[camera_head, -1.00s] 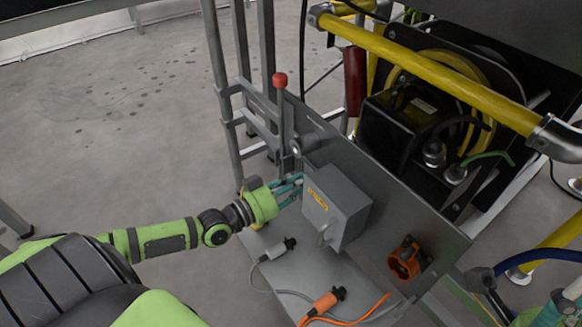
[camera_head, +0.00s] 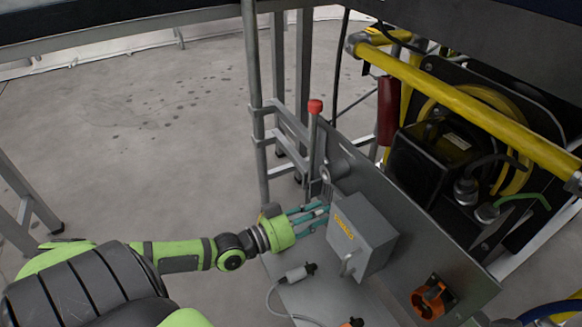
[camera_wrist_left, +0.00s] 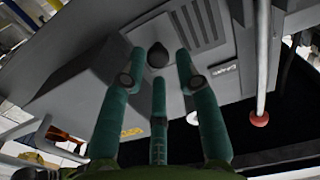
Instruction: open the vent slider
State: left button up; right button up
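In the left wrist view, a dark round knob (camera_wrist_left: 158,55) sits on a grey panel beside a slotted vent grille (camera_wrist_left: 195,22); I take it to be the vent slider's knob. My left gripper (camera_wrist_left: 160,62) has teal fingers spread, with the knob appearing between their tips; I see no clear contact. In the head view my left gripper (camera_head: 322,213) is at the left side of the grey box (camera_head: 362,236) with yellow lettering, by the upright panel. The knob and vent cannot be made out there. My right gripper is not in view.
A red-topped lever (camera_head: 314,112) stands just beyond my left gripper. A yellow rail (camera_head: 455,98) crosses the upper right.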

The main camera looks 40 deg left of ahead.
pick_arm(q)
jog(key=v, duration=0.9)
jog(key=shift+s, duration=0.35)
jog(key=shift+a, duration=0.1)
